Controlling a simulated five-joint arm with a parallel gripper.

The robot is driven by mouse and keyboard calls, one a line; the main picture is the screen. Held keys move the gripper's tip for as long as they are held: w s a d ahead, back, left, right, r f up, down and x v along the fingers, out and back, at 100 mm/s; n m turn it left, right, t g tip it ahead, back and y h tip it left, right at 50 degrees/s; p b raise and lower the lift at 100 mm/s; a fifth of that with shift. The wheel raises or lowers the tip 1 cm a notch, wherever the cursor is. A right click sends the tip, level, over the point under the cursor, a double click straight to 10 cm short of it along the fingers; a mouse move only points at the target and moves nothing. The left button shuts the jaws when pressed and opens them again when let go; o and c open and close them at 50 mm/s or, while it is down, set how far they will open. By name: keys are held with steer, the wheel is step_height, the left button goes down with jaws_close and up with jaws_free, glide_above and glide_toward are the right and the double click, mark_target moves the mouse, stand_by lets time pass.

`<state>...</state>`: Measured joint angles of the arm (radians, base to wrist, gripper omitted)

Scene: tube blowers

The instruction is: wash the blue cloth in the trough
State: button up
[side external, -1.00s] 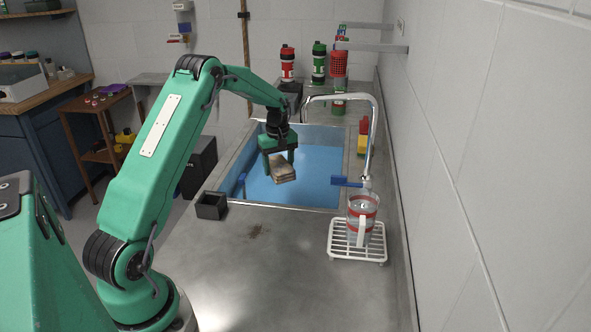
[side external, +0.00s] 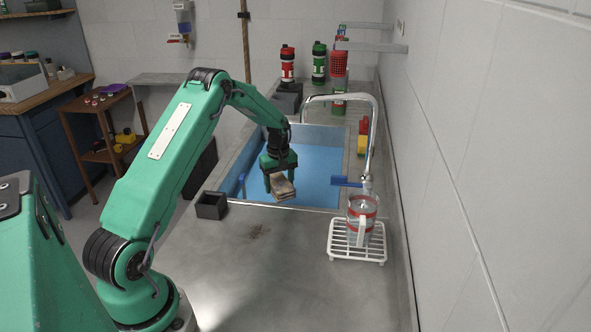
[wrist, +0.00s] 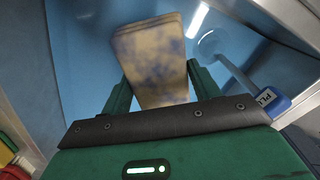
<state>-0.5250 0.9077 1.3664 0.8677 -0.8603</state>
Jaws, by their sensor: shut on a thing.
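A folded cloth (side external: 281,187) looks tan with blue-grey blotches rather than plain blue; it also shows in the wrist view (wrist: 150,62). My gripper (side external: 280,178) is shut on it, with one green finger at each side, and the cloth sticks out past the fingertips. In the wrist view my gripper (wrist: 160,84) hides the cloth's held end. The trough (side external: 325,138) is a blue-lined basin set in the grey counter. The cloth appears over its near part, close to the near rim. I cannot tell whether the cloth touches the water.
A tap (side external: 372,130) with a blue lever arches over the trough's right side. A jug (side external: 361,222) stands on a white rack (side external: 342,254) at the near right. A small black box (side external: 211,206) sits left of the near rim.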

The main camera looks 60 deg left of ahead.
steer(key=shift+f, duration=5.85)
steer(key=shift+w+a, duration=0.1)
steer(key=shift+w+a, duration=0.25)
steer(key=shift+s+d, duration=0.35)
steer(key=shift+w+a, duration=0.1)
steer(key=shift+w+a, duration=0.25)
steer(key=shift+w, duration=0.1)
